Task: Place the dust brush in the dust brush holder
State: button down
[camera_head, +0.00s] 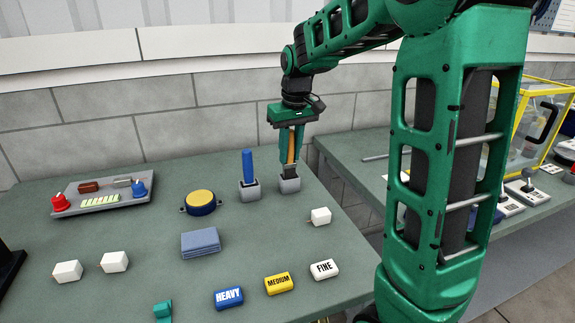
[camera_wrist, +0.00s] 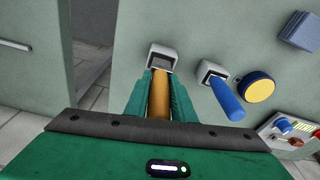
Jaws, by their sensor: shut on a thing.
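My gripper (camera_head: 290,162) points down above a small grey holder (camera_head: 289,185) near the right edge of the table. It is shut on a tan-handled tool, apparently the dust brush (camera_head: 291,149). In the wrist view the tan handle (camera_wrist: 160,98) runs between the green fingers (camera_wrist: 160,80) toward the open top of the grey holder (camera_wrist: 163,53). The brush's lower end is hidden by the fingers and holder, so I cannot tell whether it is inside.
A blue-handled tool (camera_head: 247,167) stands in a second grey holder (camera_head: 250,190) just left. A yellow-topped round thing (camera_head: 200,200), a folded blue cloth (camera_head: 200,243) and a white block (camera_head: 320,216) lie nearby. A grey panel (camera_head: 101,200) with knobs is farther left.

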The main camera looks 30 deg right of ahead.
aim_at(290, 163)
jog(key=shift+f, duration=1.95)
jog(key=shift+f, duration=0.1)
jog(key=c, duration=1.5)
grip_release()
jog(key=r, duration=0.3)
jog(key=s+r, duration=0.1)
jog(key=r, duration=0.6)
jog(key=shift+s+a+r, duration=0.1)
jog(key=shift+s+r, duration=0.2)
jog(key=shift+r, duration=0.05)
jog(key=shift+s+r, duration=0.15)
jog(key=shift+r, duration=0.55)
jog(key=shift+s, duration=0.1)
